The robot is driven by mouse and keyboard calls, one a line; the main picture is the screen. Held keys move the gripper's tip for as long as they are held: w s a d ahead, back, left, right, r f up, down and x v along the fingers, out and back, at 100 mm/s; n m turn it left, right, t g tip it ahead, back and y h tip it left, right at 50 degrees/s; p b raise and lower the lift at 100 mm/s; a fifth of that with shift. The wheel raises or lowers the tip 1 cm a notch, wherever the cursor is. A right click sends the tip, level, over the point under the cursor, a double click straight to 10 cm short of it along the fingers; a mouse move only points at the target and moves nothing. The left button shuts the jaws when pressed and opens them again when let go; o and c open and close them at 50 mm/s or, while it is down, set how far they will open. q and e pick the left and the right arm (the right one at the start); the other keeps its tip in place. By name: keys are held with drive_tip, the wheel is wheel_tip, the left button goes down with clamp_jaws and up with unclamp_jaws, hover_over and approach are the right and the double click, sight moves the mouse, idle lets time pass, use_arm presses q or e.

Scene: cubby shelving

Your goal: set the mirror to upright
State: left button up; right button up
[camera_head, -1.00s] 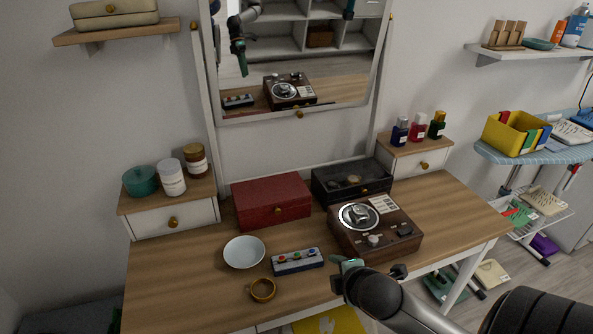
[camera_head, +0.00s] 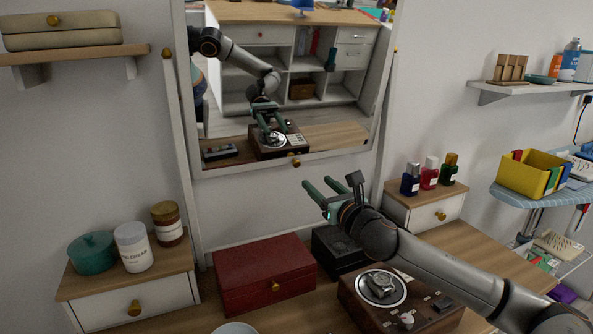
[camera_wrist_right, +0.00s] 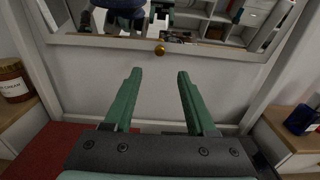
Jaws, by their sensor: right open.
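The mirror (camera_head: 285,70) hangs between two white posts above the vanity table, and its lower edge stands out from the wall, so it looks tilted. A small brass knob (camera_head: 297,163) sits at the middle of its bottom rail. The knob also shows in the right wrist view (camera_wrist_right: 160,50), above and beyond the fingertips. My right gripper (camera_head: 318,186) is open and empty, below and to the right of the knob, apart from the mirror. In the right wrist view its two green fingers (camera_wrist_right: 158,76) point towards the mirror's lower rail. My left gripper is seen directly in no view.
Below are a red box (camera_head: 265,272), a black box (camera_head: 338,250) and a brown device with a dial (camera_head: 358,300). Perfume bottles (camera_head: 429,173) stand on the right drawer unit, and jars (camera_head: 133,247) on the left one. Wall shelves flank the mirror.

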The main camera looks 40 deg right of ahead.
sight(297, 164)
drive_tip(key=shift+x, duration=5.9)
drive_tip(key=shift+a, duration=0.1)
drive_tip(key=shift+c, duration=0.3)
clamp_jaws()
